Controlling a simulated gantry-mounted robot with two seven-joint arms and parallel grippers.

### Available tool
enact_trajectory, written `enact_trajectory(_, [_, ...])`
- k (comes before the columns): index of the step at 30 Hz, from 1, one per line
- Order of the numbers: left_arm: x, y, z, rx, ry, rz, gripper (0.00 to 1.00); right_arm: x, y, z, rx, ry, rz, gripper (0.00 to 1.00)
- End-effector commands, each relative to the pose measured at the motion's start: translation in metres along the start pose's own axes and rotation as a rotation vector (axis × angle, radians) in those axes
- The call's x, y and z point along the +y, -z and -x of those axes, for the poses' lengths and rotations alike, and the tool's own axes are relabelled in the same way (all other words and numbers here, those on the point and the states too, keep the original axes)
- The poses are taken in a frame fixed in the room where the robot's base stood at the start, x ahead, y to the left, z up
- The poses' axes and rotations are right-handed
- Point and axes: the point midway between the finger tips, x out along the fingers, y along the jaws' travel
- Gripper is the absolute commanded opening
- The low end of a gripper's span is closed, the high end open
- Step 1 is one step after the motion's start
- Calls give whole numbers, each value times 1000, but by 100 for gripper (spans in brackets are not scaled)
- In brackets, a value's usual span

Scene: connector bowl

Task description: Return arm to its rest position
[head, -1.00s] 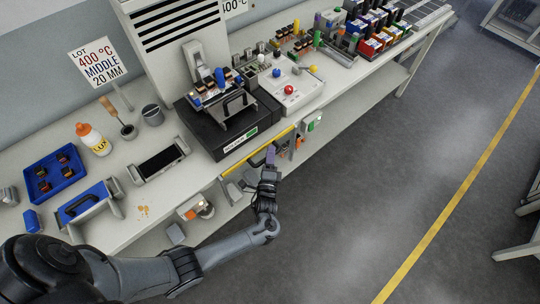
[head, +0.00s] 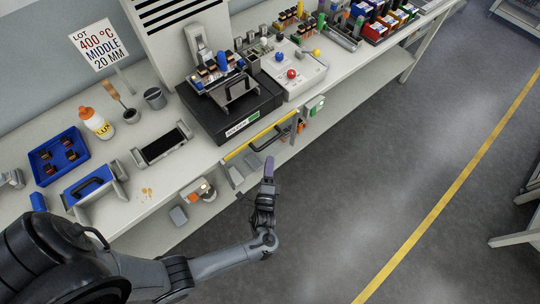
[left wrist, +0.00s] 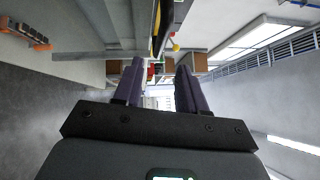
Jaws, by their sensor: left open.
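My left gripper (head: 268,170) hangs in front of the bench's front edge, over the grey floor, with its purple fingers pointing away from me toward the black machine. In the left wrist view its two purple fingers (left wrist: 159,88) stand apart with nothing between them, so it is open and empty. It appears clear of the bench (head: 150,205) and touches nothing that I can see. My right gripper is in neither view.
A black machine (head: 215,125) with a yellow strip (head: 247,142) stands at the bench edge nearest the gripper. A blue tray (head: 45,178), a flux bottle (head: 99,124) and a blue-topped carrier (head: 90,190) are on the left. The floor (head: 370,190) to the right is free.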

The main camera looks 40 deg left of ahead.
Motion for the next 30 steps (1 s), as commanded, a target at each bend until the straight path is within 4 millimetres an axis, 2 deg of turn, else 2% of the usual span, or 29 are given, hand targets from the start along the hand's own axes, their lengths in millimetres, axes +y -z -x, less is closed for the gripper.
enact_trajectory(4, [0, 0, 7, -1, 0, 0, 41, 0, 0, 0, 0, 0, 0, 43])
enact_trajectory(20, [4, -2, 13, 2, -9, -6, 41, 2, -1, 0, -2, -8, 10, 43])
enact_trajectory(25, [27, -21, 35, 8, -48, -45, 41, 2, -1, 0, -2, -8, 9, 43])
enact_trajectory(27, [36, -40, 46, -2, -66, -61, 41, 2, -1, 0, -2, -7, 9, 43])
enact_trajectory(30, [34, -65, 53, -8, -87, -18, 41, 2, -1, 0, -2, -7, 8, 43])
